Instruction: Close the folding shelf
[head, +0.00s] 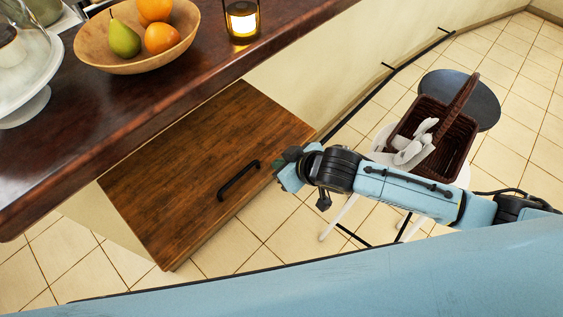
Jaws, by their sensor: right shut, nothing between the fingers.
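The folding shelf (172,203) is a dark wooden panel with a black bar handle (239,181). It sticks out from the pale wall below the counter and looks about level. My right gripper (284,174) is just right of the handle, by the panel's right edge. It is shut and holds nothing. Its wrist hides part of its fingers, and I cannot tell whether it touches the panel. My left gripper is not in view.
A dark counter (110,119) overhangs the shelf and holds a fruit bowl (88,52), a lantern (242,21) and a glass dome (25,60). At right, a wicker basket (455,149) stands on a white stool, near a dark round stool (487,103). Tiled floor (250,235) is clear in front.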

